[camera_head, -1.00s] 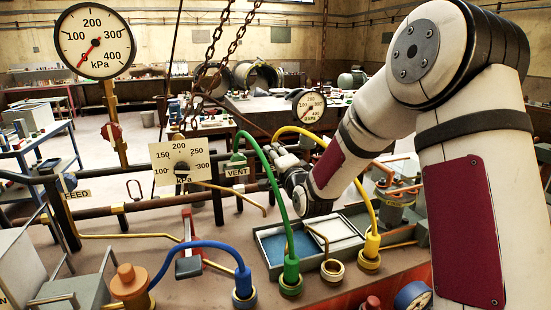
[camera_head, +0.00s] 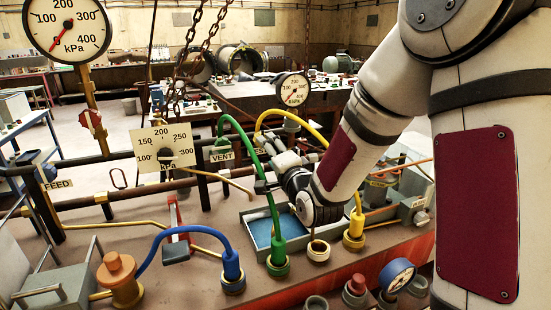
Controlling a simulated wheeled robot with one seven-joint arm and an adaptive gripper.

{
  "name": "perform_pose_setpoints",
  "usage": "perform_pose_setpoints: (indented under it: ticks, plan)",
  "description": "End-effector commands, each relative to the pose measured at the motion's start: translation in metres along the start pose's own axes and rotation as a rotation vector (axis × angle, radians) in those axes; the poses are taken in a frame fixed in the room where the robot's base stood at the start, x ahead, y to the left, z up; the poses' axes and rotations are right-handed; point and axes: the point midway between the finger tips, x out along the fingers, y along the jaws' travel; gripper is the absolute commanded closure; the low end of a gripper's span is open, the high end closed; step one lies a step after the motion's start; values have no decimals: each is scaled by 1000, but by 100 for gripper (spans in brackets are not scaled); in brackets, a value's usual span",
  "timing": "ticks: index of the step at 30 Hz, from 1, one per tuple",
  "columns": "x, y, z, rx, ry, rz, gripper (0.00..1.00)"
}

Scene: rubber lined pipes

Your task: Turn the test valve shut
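My gripper (camera_head: 272,170) is at the pipe rack in the middle of the view, just right of the VENT tag (camera_head: 221,155). It is seen from behind and small, so its finger opening is unclear. A tag (camera_head: 259,153) showing only part of its lettering, apparently "ES", is partly hidden beside the gripper. The test valve's handle cannot be made out; my gripper and the hoses cover that area. I cannot tell whether the gripper touches anything. A large round kPa gauge (camera_head: 66,29) stands at left, its needle pointing low left. A smaller round gauge (camera_head: 293,89) stands behind the gripper.
Green (camera_head: 262,165), yellow (camera_head: 300,119) and blue (camera_head: 190,231) hoses arch near the arm. A square kPa dial plate (camera_head: 163,148) stands left of the VENT tag. A blue-lined tray (camera_head: 262,231) lies below the gripper. Chains (camera_head: 187,60) hang behind.

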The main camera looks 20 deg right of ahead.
Motion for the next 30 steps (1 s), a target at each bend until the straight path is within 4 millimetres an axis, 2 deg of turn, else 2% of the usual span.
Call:
perform_pose_setpoints:
  ticks: [3,7,23,26,30]
  plan:
    - [-18,0,-1,0,1,1,45]
    - [-29,0,0,0,1,-1,45]
    - [-32,0,0,-3,0,1,45]
    - [-34,-2,1,-44,-8,25,45]
    - [-44,-5,5,-198,-42,130,45]
